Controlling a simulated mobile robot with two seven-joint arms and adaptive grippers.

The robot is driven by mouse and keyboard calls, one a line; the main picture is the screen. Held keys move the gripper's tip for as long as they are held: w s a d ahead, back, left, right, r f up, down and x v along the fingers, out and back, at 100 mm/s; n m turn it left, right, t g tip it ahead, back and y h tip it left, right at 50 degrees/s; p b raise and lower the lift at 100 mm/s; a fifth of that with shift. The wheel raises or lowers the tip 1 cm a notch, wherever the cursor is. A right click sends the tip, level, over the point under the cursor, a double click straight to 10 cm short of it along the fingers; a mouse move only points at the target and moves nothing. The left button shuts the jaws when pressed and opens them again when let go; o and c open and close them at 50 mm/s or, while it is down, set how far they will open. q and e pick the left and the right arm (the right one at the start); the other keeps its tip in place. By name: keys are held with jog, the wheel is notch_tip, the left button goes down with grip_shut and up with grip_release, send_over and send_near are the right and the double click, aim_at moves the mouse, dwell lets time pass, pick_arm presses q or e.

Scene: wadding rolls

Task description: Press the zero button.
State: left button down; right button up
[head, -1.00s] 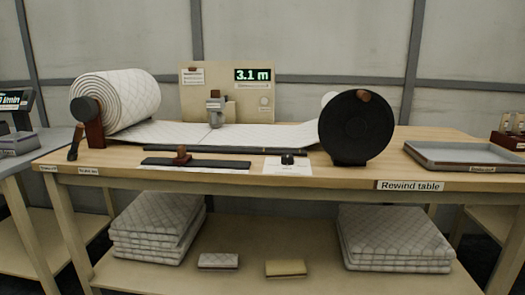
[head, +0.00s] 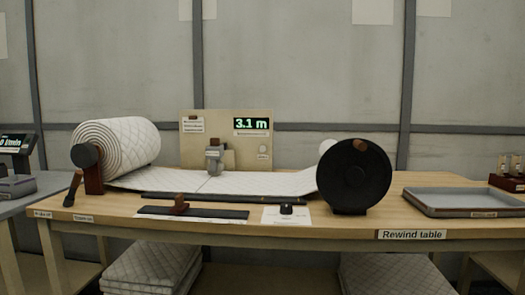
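A beige panel (head: 226,155) stands upright at the back of the rewind table, with a green display (head: 251,124) reading 3.1 m. A small round pale button (head: 263,150) sits on the panel below the display, with a small label under it too small to read. A grey metering device (head: 214,156) stands in front of the panel over the quilted wadding strip (head: 225,182). Neither of my grippers shows in the head view.
A large wadding roll (head: 125,145) stands at the left of the table (head: 330,222), and a black disc reel (head: 353,177) at the right. A dark bar with a brown handle (head: 180,205) and a small black knob on a white card (head: 286,211) lie in front. A grey tray (head: 460,203) is at far right.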

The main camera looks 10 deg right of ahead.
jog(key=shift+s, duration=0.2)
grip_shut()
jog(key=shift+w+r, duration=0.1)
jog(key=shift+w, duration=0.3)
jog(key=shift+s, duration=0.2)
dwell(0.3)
